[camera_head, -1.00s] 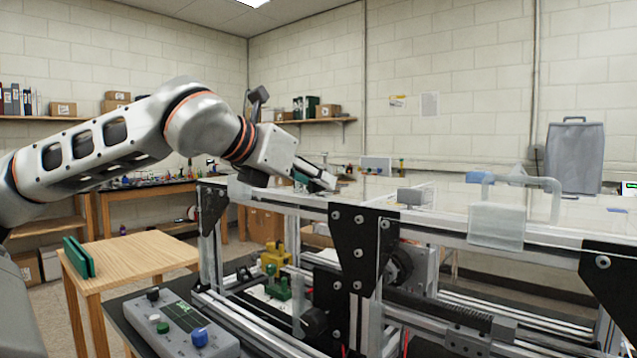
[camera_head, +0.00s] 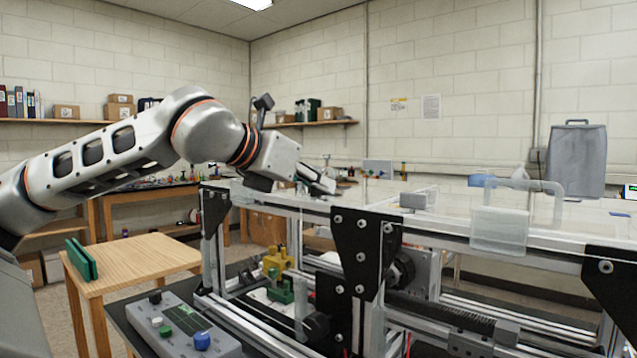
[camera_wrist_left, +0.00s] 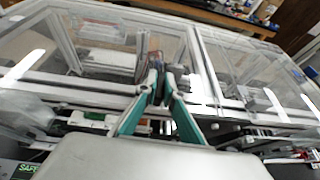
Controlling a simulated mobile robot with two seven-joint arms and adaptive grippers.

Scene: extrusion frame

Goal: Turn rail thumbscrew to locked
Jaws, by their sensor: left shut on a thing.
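My left gripper (camera_head: 322,186) reaches in from the left over the top of the aluminium extrusion frame (camera_head: 290,201). In the left wrist view its two teal fingers (camera_wrist_left: 161,86) converge close together at the tips, above the frame's top rail. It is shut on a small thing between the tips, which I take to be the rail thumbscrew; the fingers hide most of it. Whether the thumbscrew stands at locked cannot be read. My right gripper is not in view.
Clear panels cover the frame's top. A translucent block (camera_head: 499,229) with a bent tube stands at right. A control box (camera_head: 180,327) with knobs lies in front at left. A wooden table (camera_head: 135,265) bears a green holder (camera_head: 81,259). Black brackets (camera_head: 362,250) stick out at the front.

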